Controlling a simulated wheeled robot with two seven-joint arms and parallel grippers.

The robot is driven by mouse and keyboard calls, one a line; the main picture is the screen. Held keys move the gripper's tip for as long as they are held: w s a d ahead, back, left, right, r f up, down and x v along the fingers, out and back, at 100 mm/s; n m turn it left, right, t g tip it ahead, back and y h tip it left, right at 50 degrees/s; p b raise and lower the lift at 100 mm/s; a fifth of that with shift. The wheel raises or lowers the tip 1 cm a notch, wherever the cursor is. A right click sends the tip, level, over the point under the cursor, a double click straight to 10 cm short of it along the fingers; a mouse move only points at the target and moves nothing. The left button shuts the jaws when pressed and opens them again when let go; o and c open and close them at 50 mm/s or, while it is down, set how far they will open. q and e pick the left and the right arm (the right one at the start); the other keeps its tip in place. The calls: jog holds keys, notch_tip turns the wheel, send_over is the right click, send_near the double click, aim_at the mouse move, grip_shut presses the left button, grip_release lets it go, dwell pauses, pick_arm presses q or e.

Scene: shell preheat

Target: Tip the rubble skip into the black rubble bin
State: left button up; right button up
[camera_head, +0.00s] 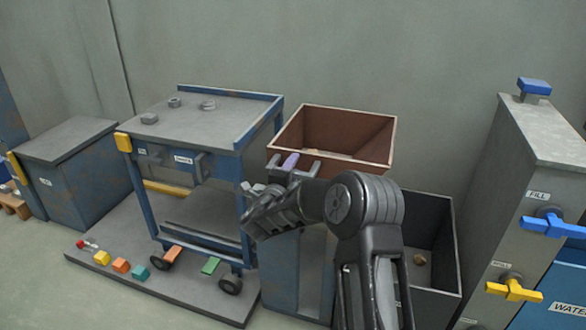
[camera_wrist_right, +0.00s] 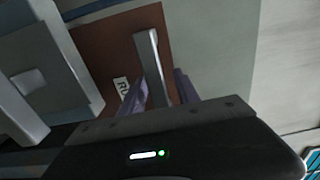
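The rubble skip is an open-topped, rust-brown box (camera_head: 340,140) at the centre of the head view. Its front face also shows in the right wrist view (camera_wrist_right: 108,48), with a part-hidden white label. The black rubble bin (camera_head: 433,225) stands open just right of and below the skip; my arm hides part of it. My right gripper (camera_head: 289,165) is at the skip's front left. In the right wrist view its two purplish fingers (camera_wrist_right: 160,92) stand apart, either side of a grey handle bar (camera_wrist_right: 149,55), with a gap visible. My left gripper is out of view.
A blue-framed cart (camera_head: 215,125) with several loose pieces stands left of the skip. Several coloured blocks lie on a grey platform (camera_head: 190,290). A tall grey cabinet (camera_head: 510,185) with blue and yellow valve handles stands right of the bin.

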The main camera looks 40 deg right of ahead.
grip_shut()
dwell(0.4)
dwell(1.1)
